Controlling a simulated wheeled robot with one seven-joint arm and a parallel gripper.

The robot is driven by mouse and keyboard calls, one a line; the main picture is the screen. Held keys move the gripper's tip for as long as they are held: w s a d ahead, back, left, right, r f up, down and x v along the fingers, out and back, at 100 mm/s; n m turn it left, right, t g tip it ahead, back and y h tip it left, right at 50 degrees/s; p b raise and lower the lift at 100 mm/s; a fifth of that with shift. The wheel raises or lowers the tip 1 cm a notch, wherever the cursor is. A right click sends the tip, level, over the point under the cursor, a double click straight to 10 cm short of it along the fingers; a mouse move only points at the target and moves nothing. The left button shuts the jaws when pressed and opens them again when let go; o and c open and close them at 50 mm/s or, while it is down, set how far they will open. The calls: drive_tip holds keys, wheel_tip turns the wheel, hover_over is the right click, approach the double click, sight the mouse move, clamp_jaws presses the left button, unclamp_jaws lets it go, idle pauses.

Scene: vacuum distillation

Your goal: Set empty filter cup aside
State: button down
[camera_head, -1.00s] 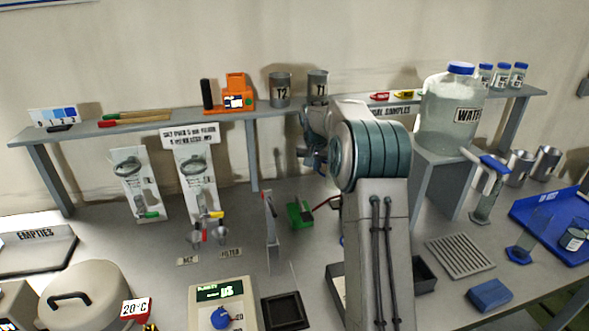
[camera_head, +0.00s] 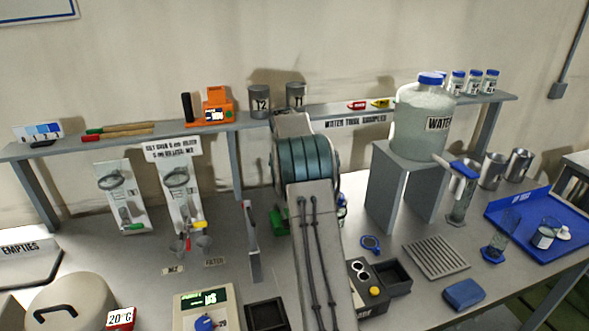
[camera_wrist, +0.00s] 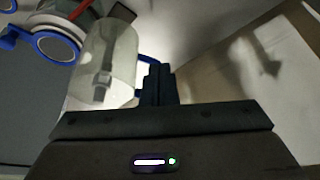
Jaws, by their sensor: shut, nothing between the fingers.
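My gripper shows in the wrist view (camera_wrist: 155,85) with its dark fingers together and nothing between them. In the head view it is hidden behind my own arm. A clear, greyish cup-like vessel (camera_wrist: 105,55) is just left of the fingers in the wrist view; I cannot tell whether it is the filter cup or whether the fingers touch it.
Two white panels with apparatus (camera_head: 186,195) stand behind the small cups. A balance (camera_head: 205,305) is in front. A thin upright plate (camera_head: 252,240) stands beside my arm. A blue ring (camera_head: 371,243) and a black box with a yellow button (camera_head: 365,280) are to its right.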

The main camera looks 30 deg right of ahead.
drive_tip(key=shift+a, duration=0.15)
drive_tip(key=s+a+r+b, duration=0.4)
drive_tip(key=a+r, duration=0.2)
drive_tip(key=r, duration=0.3)
drive_tip(key=shift+s, duration=0.35)
drive_tip(key=shift+r, duration=0.1)
